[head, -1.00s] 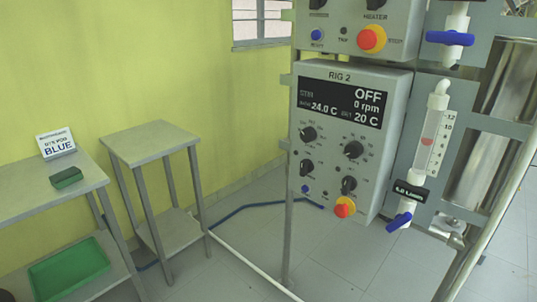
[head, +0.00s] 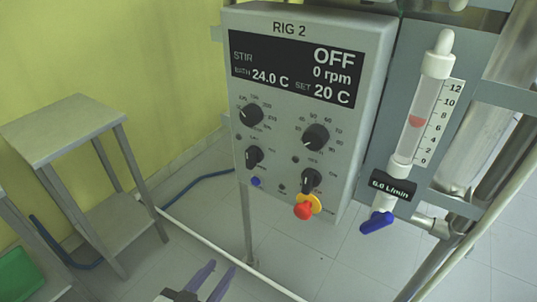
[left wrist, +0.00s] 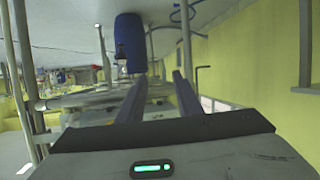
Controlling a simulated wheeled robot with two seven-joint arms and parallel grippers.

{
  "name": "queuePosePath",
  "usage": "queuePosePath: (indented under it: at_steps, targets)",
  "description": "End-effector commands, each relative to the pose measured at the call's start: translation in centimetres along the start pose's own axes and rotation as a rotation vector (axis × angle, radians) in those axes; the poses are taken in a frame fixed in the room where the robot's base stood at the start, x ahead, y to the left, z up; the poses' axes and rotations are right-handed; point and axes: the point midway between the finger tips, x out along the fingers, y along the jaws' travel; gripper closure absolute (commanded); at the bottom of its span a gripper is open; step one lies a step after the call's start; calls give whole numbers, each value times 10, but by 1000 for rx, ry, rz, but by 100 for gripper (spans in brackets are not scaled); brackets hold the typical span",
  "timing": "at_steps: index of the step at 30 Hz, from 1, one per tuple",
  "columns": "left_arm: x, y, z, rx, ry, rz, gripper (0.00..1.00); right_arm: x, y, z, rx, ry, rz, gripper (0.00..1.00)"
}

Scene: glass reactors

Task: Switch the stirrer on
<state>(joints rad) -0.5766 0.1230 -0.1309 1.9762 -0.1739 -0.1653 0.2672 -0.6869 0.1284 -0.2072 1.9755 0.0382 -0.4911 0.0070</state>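The RIG 2 control box (head: 290,60) hangs on the frame in the head view. Its dark display (head: 290,72) reads STIR OFF, 0 rpm, bath 24.0 C, set 20 C. Below it are two round dials, left (head: 251,114) and right (head: 316,137), and two black switch knobs, left (head: 254,157) and right (head: 311,180). Their small labels are too blurred to read. My left gripper (head: 217,268) is below and left of the box, apart from it. Its fingers are open and empty, also in the left wrist view (left wrist: 160,75). My right gripper is out of view.
A blue button (head: 256,182) and a red stop button with yellow collar (head: 304,211) sit low on the box. A flow meter (head: 422,115) with a blue valve handle (head: 376,222) is to its right. A small grey table (head: 70,125) stands left.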

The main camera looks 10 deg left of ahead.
Motion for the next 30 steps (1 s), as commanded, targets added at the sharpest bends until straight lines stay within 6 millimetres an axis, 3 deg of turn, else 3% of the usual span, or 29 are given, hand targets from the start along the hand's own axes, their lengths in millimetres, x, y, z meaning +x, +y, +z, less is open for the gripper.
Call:
queuePosePath:
  at_steps: [1, 3, 6, 9, 15, 30]
  targets:
    - [13, -10, -37, 1, 147, 0, 68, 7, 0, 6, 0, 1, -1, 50]
    - [18, -14, -90, 3, 336, 30, 68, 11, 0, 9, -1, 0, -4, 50]
    - [12, -10, -147, 16, 543, 107, 68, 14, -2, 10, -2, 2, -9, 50]
    - [3, 0, -180, 34, 666, 184, 68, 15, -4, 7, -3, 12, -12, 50]
    - [3, 10, -207, 47, 734, 241, 68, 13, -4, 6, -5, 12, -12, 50]
    - [63, 29, -260, 46, 730, 238, 68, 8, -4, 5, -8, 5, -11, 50]
